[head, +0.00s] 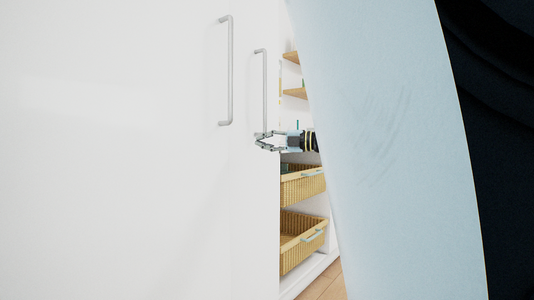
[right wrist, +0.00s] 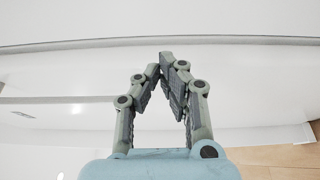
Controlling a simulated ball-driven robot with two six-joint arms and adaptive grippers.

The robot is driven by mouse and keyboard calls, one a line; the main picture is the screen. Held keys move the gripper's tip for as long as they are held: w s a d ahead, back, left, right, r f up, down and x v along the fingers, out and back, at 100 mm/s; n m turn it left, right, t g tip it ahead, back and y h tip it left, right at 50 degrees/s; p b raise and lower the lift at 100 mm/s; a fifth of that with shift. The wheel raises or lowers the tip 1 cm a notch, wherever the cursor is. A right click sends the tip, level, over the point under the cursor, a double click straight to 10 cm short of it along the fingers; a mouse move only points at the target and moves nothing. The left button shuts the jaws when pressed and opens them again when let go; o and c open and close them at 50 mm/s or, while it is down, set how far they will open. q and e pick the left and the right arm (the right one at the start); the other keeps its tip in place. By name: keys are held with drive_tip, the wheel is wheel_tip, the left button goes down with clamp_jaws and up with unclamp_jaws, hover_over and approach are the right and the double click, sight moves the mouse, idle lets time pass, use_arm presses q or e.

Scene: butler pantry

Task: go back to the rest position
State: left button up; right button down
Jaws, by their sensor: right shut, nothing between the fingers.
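My right gripper (head: 260,141) shows in the middle of the head view, by the lower end of a cabinet door handle. Its fingers point left. Whether it touches the door or handle I cannot tell. In the right wrist view the gripper (right wrist: 160,72) has its two fingers drawn together at the tips with nothing between them, in front of white surfaces. My left gripper is not in view.
White cabinet doors (head: 110,150) fill the left, with one vertical handle (head: 229,70) and a second handle (head: 263,85). Beyond them are wooden shelves (head: 296,93), an upper wicker basket (head: 303,187) and a lower one (head: 300,244). My pale blue arm link blocks the right.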

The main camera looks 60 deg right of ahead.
use_arm(q)
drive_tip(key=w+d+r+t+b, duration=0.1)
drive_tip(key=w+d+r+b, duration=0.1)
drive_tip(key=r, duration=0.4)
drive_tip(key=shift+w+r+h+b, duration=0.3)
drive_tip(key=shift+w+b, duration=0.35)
drive_tip(key=shift+b, duration=0.1)
use_arm(e)
drive_tip(key=shift+s+d+f, duration=0.15)
drive_tip(key=shift+s+d, duration=0.25)
drive_tip(key=shift+d, duration=0.35)
